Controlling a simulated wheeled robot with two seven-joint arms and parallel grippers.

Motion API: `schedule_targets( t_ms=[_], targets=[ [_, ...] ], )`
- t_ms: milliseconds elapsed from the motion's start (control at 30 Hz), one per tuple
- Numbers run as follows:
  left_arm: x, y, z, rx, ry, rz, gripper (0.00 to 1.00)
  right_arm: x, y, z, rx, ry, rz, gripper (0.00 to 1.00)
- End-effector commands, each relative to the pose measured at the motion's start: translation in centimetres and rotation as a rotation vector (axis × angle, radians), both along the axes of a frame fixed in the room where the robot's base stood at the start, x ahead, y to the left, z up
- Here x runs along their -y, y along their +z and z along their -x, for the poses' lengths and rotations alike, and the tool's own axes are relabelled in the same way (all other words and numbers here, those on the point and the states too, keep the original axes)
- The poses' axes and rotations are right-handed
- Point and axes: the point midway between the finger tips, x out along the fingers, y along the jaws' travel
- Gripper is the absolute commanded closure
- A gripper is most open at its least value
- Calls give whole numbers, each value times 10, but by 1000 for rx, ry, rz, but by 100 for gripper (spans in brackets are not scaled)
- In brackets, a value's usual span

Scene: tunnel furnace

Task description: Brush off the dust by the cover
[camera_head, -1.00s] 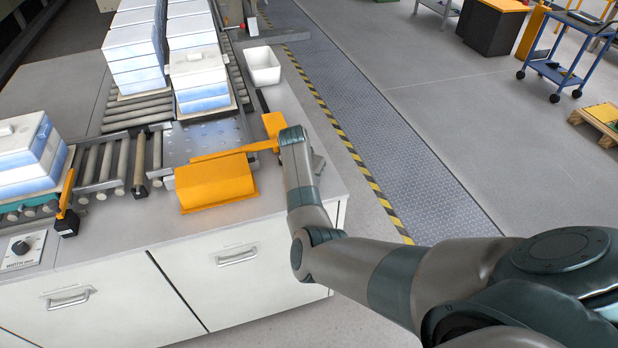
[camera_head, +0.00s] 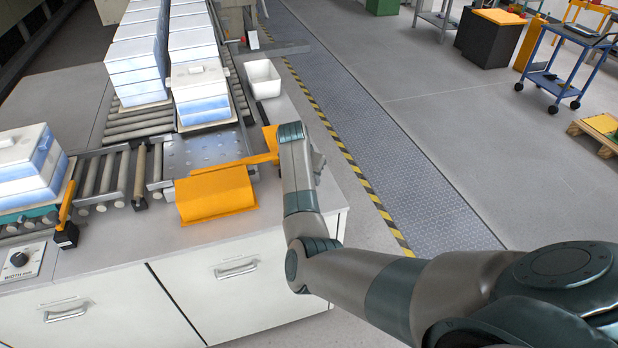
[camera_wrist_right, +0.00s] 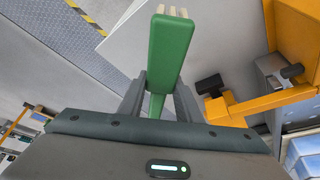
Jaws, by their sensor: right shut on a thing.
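The orange cover (camera_head: 216,194) sits on the grey counter at the front end of the roller conveyor, beside a perforated metal plate (camera_head: 200,150). In the right wrist view, orange machine parts (camera_wrist_right: 290,30) show at the upper right. My right gripper (camera_wrist_right: 158,92) is shut on a green brush (camera_wrist_right: 168,50) with pale bristles (camera_wrist_right: 171,11) pointing away from the palm. In the head view the gripper and brush are hidden by my right arm, which hangs over the counter just right of the cover. Dust cannot be made out. My left gripper is not in view.
A white bin (camera_head: 262,78) stands on the counter behind. Stacks of white-and-blue boxes (camera_head: 200,92) stand on the conveyor, with another box (camera_head: 28,165) at the left. An orange arm (camera_head: 235,165) crosses behind the cover.

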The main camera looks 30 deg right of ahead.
Motion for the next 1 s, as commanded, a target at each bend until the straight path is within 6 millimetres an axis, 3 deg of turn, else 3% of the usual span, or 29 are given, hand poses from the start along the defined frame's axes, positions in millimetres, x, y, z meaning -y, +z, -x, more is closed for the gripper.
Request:
schedule_targets(
  t_ms=[500, 1000],
  targets=[
    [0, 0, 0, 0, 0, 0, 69, 0, 29, 0, 2, -1, 0, 93],
    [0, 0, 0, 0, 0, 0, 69, 0, 30, 0, 1, 0, 1, 93]
  ],
)
